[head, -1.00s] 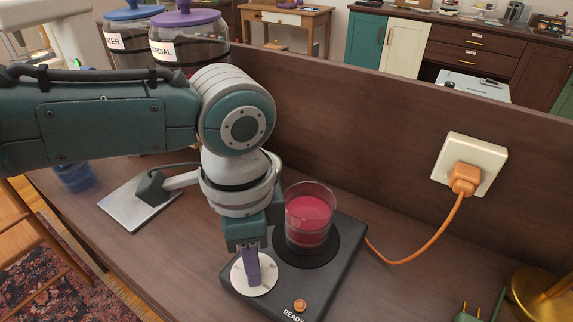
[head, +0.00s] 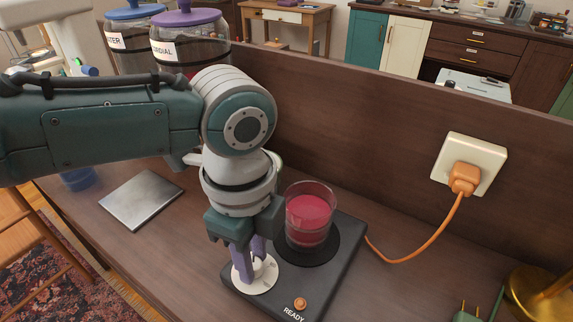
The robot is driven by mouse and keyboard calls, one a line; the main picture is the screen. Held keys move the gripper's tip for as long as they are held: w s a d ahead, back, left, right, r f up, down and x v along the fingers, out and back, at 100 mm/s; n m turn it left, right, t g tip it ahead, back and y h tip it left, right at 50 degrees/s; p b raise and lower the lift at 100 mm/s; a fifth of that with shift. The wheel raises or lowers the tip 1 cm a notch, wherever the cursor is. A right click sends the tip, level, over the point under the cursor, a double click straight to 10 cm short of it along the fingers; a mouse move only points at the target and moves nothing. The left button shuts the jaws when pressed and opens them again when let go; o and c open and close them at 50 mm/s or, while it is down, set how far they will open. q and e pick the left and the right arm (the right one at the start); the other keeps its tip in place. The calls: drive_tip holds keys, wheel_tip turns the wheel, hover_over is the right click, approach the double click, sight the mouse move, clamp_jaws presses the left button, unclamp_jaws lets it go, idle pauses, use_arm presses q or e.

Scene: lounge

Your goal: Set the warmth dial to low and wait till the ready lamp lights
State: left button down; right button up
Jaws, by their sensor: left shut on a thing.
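A dark warmer base stands on the wooden counter, with a black round hotplate (head: 318,255) on it. A clear glass of red drink (head: 310,218) stands upright on the hotplate. The white warmth dial (head: 256,287) is at the base's left front. My left gripper (head: 253,270) points down over it, its purple fingers shut on the dial's knob. The fingers and wrist hide part of the dial, and I cannot read its setting. The orange ready lamp (head: 300,304) is at the front beside the word READY; I cannot tell whether it glows. My right gripper is out of view.
An orange cable runs from the warmer to a plug (head: 463,178) in the wall-side socket. A flat metal plate (head: 142,200) lies at left. Jars labelled for water and cordial (head: 190,45) stand behind my arm. A brass object (head: 540,295) is at the right front.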

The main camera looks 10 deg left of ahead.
sight(254, 263)
use_arm(q)
drive_tip(key=shift+d, duration=0.1)
idle(0.3)
drive_tip(key=c, duration=0.6)
unclamp_jaws()
wheel_tip(254, 263, up, 10)
drive_tip(key=shift+p, duration=0.9)
